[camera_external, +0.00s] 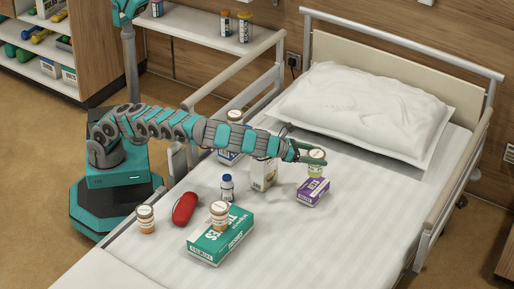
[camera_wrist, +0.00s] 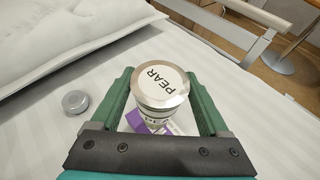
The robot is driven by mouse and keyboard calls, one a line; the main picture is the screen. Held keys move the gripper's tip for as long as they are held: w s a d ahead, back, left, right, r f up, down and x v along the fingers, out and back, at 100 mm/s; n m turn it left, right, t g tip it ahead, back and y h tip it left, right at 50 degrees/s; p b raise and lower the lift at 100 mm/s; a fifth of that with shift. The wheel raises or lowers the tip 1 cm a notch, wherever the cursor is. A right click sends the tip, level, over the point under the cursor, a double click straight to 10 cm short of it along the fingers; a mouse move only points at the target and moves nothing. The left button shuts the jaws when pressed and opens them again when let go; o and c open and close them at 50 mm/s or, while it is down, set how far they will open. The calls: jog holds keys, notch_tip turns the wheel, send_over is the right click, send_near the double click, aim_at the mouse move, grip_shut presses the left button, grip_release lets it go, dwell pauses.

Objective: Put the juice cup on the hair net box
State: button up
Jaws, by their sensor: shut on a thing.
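A juice cup with a pale lid marked PEAR (camera_wrist: 163,84) sits between the two green fingers of my gripper (camera_wrist: 160,73) in the wrist view. In the external view my gripper (camera_external: 308,156) is shut on this cup (camera_external: 316,166), held upright over the bed. A purple and white box (camera_external: 313,191) lies just below and beside the cup. Its label is too small to read, so I cannot confirm it is the hair net box. The purple box (camera_wrist: 142,122) shows partly under the cup in the wrist view. I cannot tell whether cup and box touch.
A teal box (camera_external: 207,252) carries another cup (camera_external: 219,216). A pillow (camera_external: 365,108) lies behind. Bed to the right is clear.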

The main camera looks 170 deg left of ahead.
aim_at(315, 167)
jog(key=shift+f+b, duration=0.7)
jog(key=shift+f, duration=1.65)
jog(key=o, duration=1.4)
jog(key=shift+f, duration=0.15)
jog(key=shift+d+r, duration=0.2)
jog(key=shift+r, duration=0.05)
jog(key=shift+d+r+p, duration=0.3)
jog(key=shift+d+r, duration=0.4)
jog(key=shift+r, duration=0.75)
jog(key=shift+d+r+p, duration=0.35)
jog(key=shift+d+r, duration=0.35)
jog(key=shift+r, duration=0.75)
jog(key=shift+d+r+p, duration=0.3)
jog(key=shift+d+r, duration=0.4)
jog(key=shift+r, duration=0.75)
